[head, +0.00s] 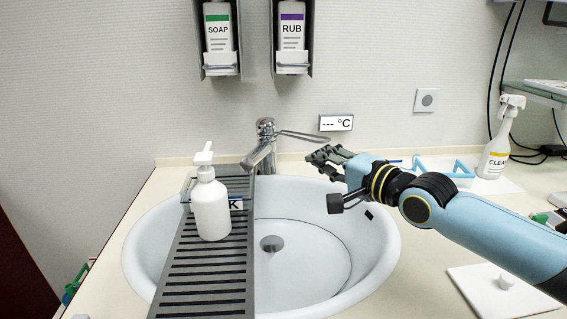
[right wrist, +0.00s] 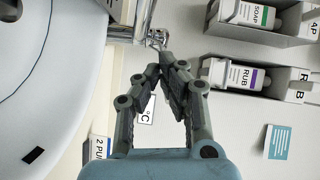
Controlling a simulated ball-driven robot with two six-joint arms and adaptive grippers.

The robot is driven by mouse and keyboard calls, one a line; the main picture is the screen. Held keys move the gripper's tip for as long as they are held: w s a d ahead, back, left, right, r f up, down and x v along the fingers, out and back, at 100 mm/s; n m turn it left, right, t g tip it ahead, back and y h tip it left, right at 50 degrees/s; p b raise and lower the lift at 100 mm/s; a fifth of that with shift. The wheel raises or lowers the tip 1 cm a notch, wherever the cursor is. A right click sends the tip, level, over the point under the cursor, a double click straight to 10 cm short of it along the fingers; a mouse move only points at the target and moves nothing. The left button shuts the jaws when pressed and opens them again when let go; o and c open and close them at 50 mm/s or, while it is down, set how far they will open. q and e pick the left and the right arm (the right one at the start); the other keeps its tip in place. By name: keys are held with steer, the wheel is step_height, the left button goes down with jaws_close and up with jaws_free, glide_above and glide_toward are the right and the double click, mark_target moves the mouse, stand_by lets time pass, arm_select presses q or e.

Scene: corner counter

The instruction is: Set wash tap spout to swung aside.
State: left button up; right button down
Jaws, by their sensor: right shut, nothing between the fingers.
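The chrome wash tap (head: 265,132) stands at the back of the round white basin. Its spout (head: 257,156) points forward and to the left, its end close to the grey slatted rack. Its thin lever (head: 304,136) reaches out to the right. My right gripper (head: 322,155) is shut and empty, to the right of the spout and a little below the lever, apart from the spout in the head view. In the right wrist view, the shut fingertips (right wrist: 163,70) point toward the tap (right wrist: 157,38). My left gripper is not in view.
A white pump bottle (head: 211,208) stands on the grey rack (head: 205,272) across the basin (head: 385,255). Soap (head: 218,30) and rub (head: 291,30) dispensers hang above. A temperature display (head: 336,123) is on the wall behind my gripper. A spray bottle (head: 496,145) stands at the right.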

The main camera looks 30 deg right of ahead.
steer(key=f, duration=0.1)
steer(key=b, duration=0.5)
glide_toward(260, 156)
steer(key=w+d, duration=0.2)
steer(key=d, duration=0.1)
steer(key=shift+w+a+f, duration=0.15)
steer(key=shift+w+a, duration=0.7)
steer(key=shift+w+a+f, duration=0.15)
steer(key=shift+w+a, duration=0.65)
steer(key=shift+a, duration=0.05)
steer(key=shift+w+a+r, duration=0.1)
steer(key=shift+w+a, duration=0.05)
steer(key=shift+a, duration=0.15)
steer(key=w+a+p, duration=0.1)
steer(key=w+a, duration=0.4)
steer(key=a, duration=0.1)
steer(key=shift+p, duration=0.35)
steer(key=shift+s+a, duration=0.1)
